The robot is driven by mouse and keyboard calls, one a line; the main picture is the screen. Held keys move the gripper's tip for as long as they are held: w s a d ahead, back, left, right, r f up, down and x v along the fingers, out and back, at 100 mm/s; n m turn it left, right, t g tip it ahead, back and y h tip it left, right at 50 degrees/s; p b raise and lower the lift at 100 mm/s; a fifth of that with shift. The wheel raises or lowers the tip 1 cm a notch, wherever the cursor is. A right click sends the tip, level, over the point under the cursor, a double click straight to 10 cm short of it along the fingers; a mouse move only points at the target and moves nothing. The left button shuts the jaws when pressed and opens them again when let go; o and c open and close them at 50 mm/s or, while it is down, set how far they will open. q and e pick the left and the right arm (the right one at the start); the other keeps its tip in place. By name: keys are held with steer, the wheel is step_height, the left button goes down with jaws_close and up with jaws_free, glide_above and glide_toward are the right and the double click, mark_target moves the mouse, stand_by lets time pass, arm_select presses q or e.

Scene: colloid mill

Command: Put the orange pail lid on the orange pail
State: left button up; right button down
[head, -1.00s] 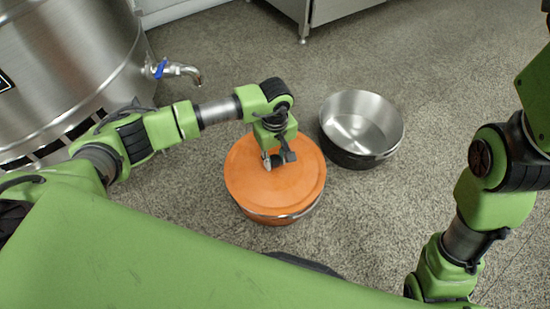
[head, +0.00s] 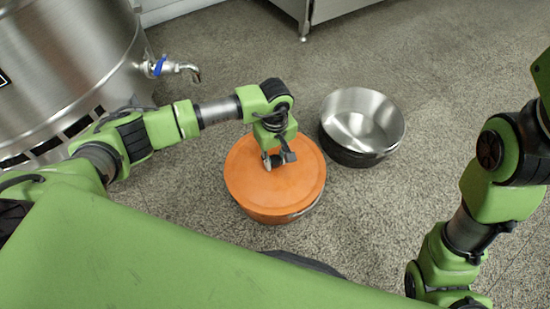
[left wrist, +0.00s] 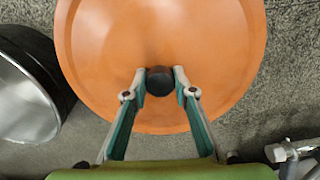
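The round orange pail lid (head: 255,185) lies over the top of the orange pail (head: 270,216), covering its mouth. Only a strip of the pail's side and part of its metal handle show below the lid's near edge. Whether the lid is fully seated cannot be told. My left gripper (head: 272,163) is above the lid.
An open, empty metal pot (head: 362,122) stands on the floor to the right of the pail. A large steel tank (head: 65,60) with a blue-handled tap (head: 172,68) stands at the left. A steel cabinet (head: 335,8) is at the back. Floor around the pail is mostly clear.

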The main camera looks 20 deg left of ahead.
arm_select(q)
steer(key=o, duration=0.5)
